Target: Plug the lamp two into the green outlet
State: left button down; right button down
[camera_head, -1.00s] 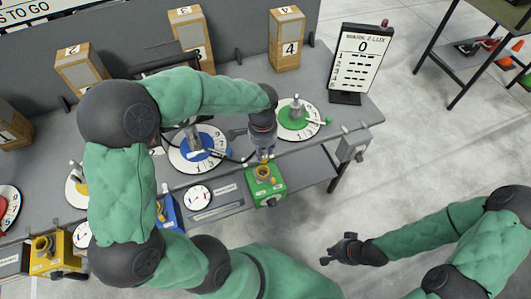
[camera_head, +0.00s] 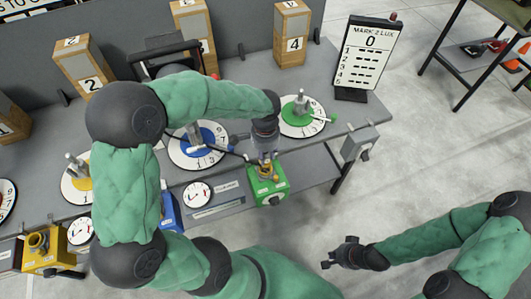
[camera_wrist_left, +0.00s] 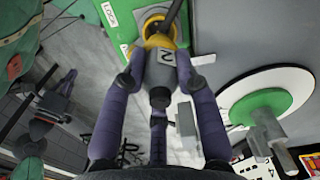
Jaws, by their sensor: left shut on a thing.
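My left gripper (camera_head: 265,158) is shut on a grey plug marked 2 (camera_wrist_left: 165,72), with a dark cable. The plug is at the yellow socket ring of the green outlet (camera_head: 268,190), which also shows in the left wrist view (camera_wrist_left: 118,18). The plug lines up with the ring and seems to touch it; how deep it sits I cannot tell. The wooden lamp box marked 2 (camera_head: 88,78) stands at the back left of the bench. My right gripper (camera_head: 338,254) is open and empty, away from the bench over the floor.
The green dial (camera_head: 318,128) with its lever stands just right of my left gripper, the blue dial (camera_head: 190,160) to its left. The yellow outlet (camera_head: 42,252) is far left. A scoreboard (camera_head: 362,50) stands at the back right.

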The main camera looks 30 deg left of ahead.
aim_at(266, 162)
pick_arm(q)
jog(key=shift+f+b, duration=0.35)
jog(key=shift+f, duration=0.4)
dwell(1.4)
jog(key=shift+f+b, duration=1.1)
jog(key=shift+f, duration=0.55)
dwell(0.8)
jog(key=c, duration=0.5)
grip_release()
jog(key=shift+c, duration=0.2)
jog(key=shift+r+p, duration=2.1)
jog(key=shift+r, duration=0.45)
